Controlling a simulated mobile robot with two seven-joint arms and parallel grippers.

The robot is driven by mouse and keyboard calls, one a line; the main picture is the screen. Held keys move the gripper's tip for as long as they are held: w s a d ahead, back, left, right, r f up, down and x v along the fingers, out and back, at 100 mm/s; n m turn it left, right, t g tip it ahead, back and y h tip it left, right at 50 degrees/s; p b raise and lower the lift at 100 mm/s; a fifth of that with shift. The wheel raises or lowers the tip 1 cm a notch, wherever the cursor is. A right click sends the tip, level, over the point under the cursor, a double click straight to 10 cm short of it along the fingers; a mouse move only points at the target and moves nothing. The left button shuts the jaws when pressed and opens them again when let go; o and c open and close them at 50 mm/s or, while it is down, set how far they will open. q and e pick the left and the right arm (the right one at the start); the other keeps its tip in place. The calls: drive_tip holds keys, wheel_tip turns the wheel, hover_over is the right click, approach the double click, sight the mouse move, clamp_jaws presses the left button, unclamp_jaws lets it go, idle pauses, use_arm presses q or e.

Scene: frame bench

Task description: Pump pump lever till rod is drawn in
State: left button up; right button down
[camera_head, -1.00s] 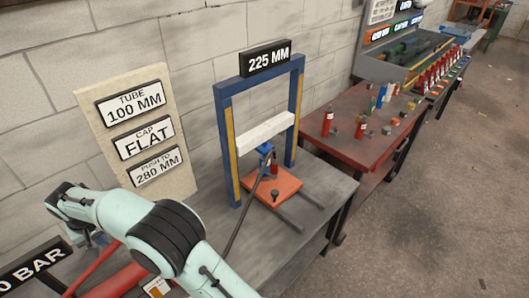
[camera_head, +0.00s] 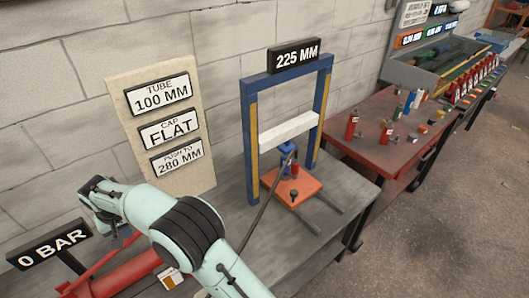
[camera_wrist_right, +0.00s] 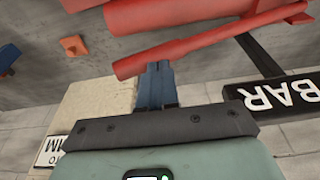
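The red pump (camera_head: 122,276) lies on the bench at the lower left, partly hidden by my right arm. Its lever looks like the thin red bar (camera_head: 92,260) slanting above the body; in the right wrist view the bar (camera_wrist_right: 205,47) crosses just beyond my fingertips. My right gripper (camera_wrist_right: 157,75) has its two blue-grey fingers together. The tips meet the bar's edge in the picture; I cannot tell whether they touch it. A blue cylinder (camera_head: 287,150) stands in the blue press frame (camera_head: 250,140); its rod cannot be made out clearly. My left gripper is not in view.
The pump's sign (camera_head: 48,245) reads 0 BAR; the frame's sign (camera_head: 294,56) reads 225 MM. A beige board (camera_head: 122,84) carries target labels. A dark hose (camera_head: 262,205) runs to the frame. An orange plate (camera_head: 311,187) sits under it. A red table (camera_head: 350,152) stands right.

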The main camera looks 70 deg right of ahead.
use_arm(q)
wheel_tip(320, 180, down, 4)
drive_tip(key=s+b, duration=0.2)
drive_tip(key=b, duration=0.1)
use_arm(e)
wheel_tip(320, 180, down, 8)
drive_tip(key=shift+r, duration=0.1)
wheel_tip(320, 180, up, 9)
drive_tip(key=p, duration=0.4)
drive_tip(key=shift+w+f+p, duration=0.15)
drive_tip(key=shift+f+p, duration=0.05)
drive_tip(key=shift+p, duration=0.1)
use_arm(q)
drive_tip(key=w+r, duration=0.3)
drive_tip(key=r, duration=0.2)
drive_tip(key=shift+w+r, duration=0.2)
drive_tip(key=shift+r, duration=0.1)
use_arm(e)
drive_tip(key=shift+f, duration=0.1)
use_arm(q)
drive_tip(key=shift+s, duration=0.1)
